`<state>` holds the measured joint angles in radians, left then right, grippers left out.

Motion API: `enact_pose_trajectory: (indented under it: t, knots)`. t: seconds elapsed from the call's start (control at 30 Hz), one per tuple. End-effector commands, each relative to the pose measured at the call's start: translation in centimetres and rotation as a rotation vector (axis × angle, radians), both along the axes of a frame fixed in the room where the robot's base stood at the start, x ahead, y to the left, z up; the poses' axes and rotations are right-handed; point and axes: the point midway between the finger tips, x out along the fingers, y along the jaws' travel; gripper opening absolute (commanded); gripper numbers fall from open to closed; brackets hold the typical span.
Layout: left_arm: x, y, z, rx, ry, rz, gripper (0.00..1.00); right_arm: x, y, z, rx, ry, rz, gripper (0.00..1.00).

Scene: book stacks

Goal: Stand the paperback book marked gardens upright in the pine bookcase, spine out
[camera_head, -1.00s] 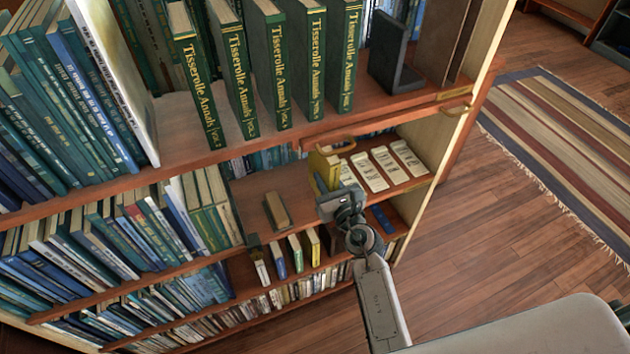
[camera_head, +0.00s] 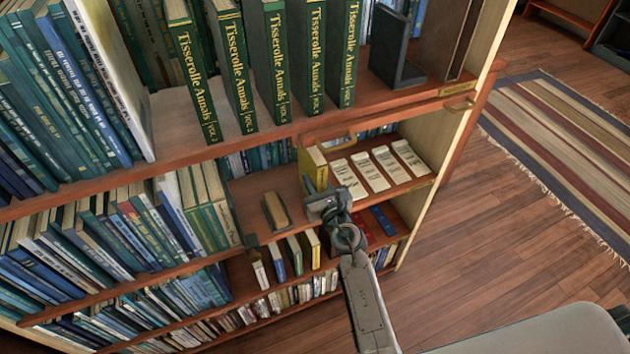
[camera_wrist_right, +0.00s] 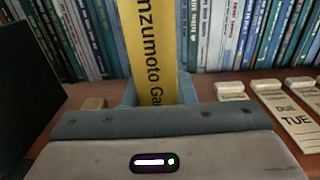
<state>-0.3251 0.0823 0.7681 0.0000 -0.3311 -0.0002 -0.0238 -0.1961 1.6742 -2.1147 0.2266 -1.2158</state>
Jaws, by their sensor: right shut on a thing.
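The yellow paperback (camera_head: 313,168) is in the jaws of my right gripper (camera_head: 319,190), over the middle shelf in the head view. It stands about upright. Its yellow spine (camera_wrist_right: 155,45) faces the right wrist camera and reads "nzumoto Ga", with the rest cut off or hidden. The right gripper (camera_wrist_right: 158,92) is shut on the book's lower part. Whether the book's foot touches the shelf is hidden. The bookcase (camera_head: 425,187) has reddish-brown shelves and a pale side panel. My left gripper is not in view.
White cards (camera_head: 365,170) lie in a row right of the book; one reads "DUE". A small tan block (camera_head: 276,211) lies left of it on mostly bare shelf. Blue-green books (camera_wrist_right: 245,35) line the back. Green Tisserolle Annals (camera_head: 278,60) stand on the shelf above.

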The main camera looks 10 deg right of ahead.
Motion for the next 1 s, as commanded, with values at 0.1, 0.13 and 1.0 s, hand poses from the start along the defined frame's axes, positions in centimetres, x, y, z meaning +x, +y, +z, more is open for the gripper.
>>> enact_pose_trajectory:
  t: [0.1, 0.13, 1.0]
  knots:
    - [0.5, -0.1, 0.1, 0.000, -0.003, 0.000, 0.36, 0.0, 0.0, -0.2, 0.000, 0.000, 0.000, 0.25]
    - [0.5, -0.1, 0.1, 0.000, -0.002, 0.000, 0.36, 0.0, 0.0, -0.1, 0.000, 0.000, 0.000, 0.31]
    - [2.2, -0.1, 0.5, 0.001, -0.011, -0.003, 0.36, -7.7, -1.5, -0.2, -0.001, 0.003, 0.000, 0.45]
